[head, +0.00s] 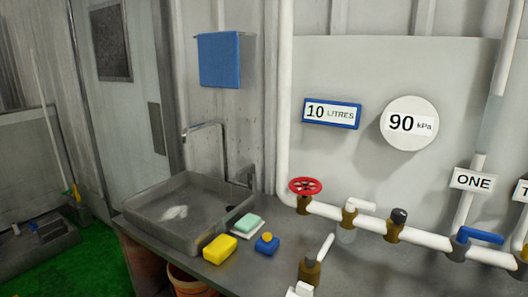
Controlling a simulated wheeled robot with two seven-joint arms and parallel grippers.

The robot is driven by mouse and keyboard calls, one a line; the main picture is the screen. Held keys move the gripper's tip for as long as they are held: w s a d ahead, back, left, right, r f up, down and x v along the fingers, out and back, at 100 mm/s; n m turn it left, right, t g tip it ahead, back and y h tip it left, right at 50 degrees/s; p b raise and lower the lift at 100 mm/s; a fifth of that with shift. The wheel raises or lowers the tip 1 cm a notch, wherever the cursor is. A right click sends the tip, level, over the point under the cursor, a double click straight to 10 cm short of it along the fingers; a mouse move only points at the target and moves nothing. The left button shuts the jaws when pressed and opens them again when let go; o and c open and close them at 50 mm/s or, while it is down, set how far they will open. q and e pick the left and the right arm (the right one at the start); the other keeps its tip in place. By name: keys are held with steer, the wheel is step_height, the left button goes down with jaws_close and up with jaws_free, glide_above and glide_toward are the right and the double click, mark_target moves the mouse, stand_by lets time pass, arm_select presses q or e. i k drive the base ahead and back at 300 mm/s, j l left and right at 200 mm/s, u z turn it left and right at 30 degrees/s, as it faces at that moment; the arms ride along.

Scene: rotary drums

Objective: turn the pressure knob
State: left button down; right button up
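A small black knob (399,215) sits on top of a brass fitting on the white pipe, below the pressure dial. No label on the knob can be read. The round white pressure dial (408,123) on the wall reads 90 kPa. A red handwheel (305,186) sits on the pipe further left. Neither of my grippers can be seen in the head view, and nothing is touching the knob.
A white lever valve (357,206) stands left of the knob and a blue lever valve (480,236) right of it. A brass tap (310,271) stands in front. A sink (190,210), yellow sponge (220,248) and blue item (267,244) are left. A display (332,113) reads 10 LITRES.

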mark_target(398, 216)
steer(key=i+z, duration=0.15)
steer(key=z, duration=0.2)
steer(key=i+z, duration=0.1)
steer(key=z, duration=0.2)
